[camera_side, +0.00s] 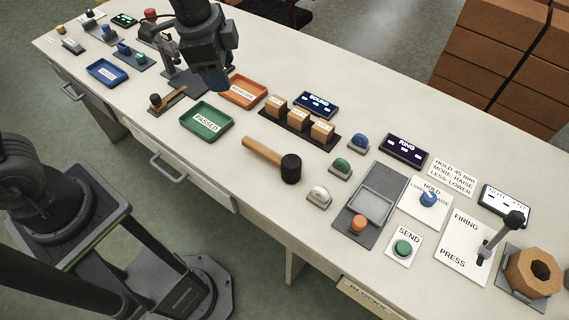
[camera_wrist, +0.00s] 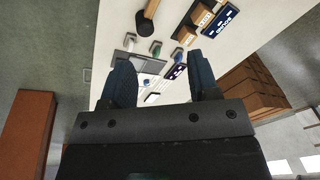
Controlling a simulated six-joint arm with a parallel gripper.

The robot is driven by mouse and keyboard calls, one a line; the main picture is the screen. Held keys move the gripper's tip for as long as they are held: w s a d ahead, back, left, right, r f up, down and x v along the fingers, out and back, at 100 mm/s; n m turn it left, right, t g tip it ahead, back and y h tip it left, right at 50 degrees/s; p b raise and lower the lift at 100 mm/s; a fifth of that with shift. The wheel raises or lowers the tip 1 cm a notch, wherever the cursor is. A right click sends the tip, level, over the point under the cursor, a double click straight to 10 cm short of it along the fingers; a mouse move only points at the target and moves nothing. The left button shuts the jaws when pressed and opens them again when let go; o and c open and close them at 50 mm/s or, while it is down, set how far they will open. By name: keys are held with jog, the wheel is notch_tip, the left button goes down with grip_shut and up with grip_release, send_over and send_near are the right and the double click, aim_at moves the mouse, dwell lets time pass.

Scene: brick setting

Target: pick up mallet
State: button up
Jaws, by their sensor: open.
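The mallet (camera_side: 273,160) lies on the white table in the side view, with a light wooden handle pointing up-left and a black head at its lower right end. In the wrist view the mallet's dark head (camera_wrist: 145,25) shows near the top edge, with part of the handle. My gripper (camera_side: 216,85) is above the table near the orange tray, up and to the left of the mallet and apart from it. In the wrist view my gripper (camera_wrist: 164,85) has its two fingers spread with nothing between them.
The green tray (camera_side: 188,131) and orange tray (camera_side: 262,97) lie left of the mallet. Wooden blocks (camera_side: 299,115) stand on a dark strip behind it. A lever (camera_side: 492,240) rises farther right. Table in front of the handle is clear.

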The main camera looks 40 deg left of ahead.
jog(key=w+d+f+m+g, duration=0.1)
jog(key=w+d+f+m, duration=0.25)
jog(key=f, duration=0.35)
jog(key=w+d+f+m+g, duration=0.1)
jog(key=w+d+f+m, duration=0.1)
jog(key=d+f+m, duration=0.3)
jog(key=n, duration=0.1)
send_over(279, 158)
jog(key=f, duration=1)
jog(key=shift+s+a, duration=0.15)
jog(key=shift+a, duration=0.05)
jog(key=shift+d+f, duration=0.1)
jog(key=shift+f, duration=2.6)
grip_shut()
